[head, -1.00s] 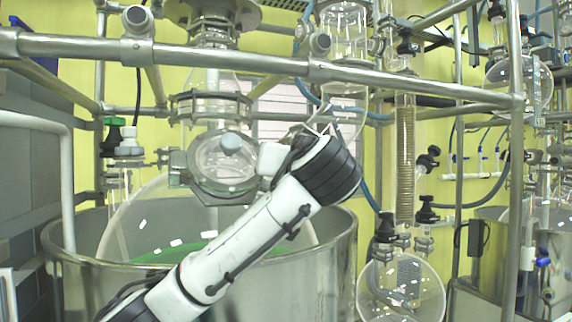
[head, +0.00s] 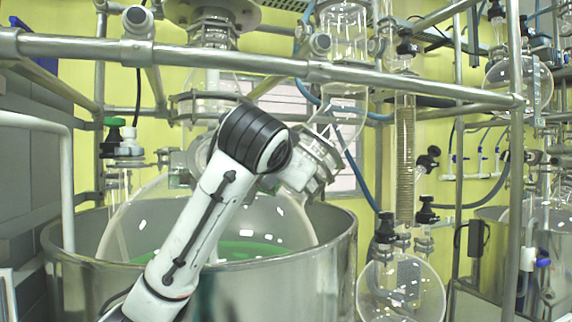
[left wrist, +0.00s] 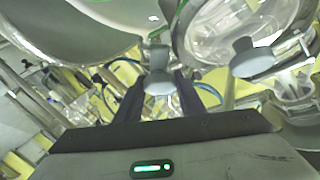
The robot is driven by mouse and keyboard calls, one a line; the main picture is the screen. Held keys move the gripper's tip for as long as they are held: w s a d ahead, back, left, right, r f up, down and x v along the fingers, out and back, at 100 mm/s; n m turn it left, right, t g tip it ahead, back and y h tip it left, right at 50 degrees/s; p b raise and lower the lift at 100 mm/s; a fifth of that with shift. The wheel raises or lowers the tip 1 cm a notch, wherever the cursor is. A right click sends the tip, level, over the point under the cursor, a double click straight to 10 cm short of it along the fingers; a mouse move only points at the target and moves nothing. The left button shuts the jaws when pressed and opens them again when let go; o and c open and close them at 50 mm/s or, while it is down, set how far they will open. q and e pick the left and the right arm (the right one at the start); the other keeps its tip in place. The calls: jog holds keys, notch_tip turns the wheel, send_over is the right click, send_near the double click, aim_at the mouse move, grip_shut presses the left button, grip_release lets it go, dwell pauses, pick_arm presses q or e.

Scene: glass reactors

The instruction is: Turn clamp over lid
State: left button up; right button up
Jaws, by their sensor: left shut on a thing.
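In the left wrist view my left gripper (left wrist: 158,98) is shut on a grey knob (left wrist: 158,80). A second grey knob (left wrist: 245,57) sits to the right, in front of a round clear glass lid (left wrist: 285,42). In the head view my left wrist covers the front of the reactor port, and my fingers are hidden behind it. My right gripper is not in view.
The round glass vessel (head: 150,215) sits in a large steel tub (head: 290,278). A metal pipe frame (head: 415,87) crosses above my arm. A glass condenser (head: 404,150) and a round flask (head: 400,288) stand to the right.

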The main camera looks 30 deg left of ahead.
pick_arm(q)
jog(key=m+h, duration=0.2)
jog(key=m, duration=0.1)
jog(key=m+g+h, duration=0.1)
jog(key=m+h, duration=0.1)
jog(key=m, duration=0.1)
jog(key=shift+g, duration=0.3)
jog(key=m+g+h, duration=0.2)
jog(key=m+g, duration=0.1)
jog(key=m, duration=0.2)
jog(key=shift+m, duration=0.4)
jog(key=o, duration=1)
jog(key=shift+o, duration=0.2)
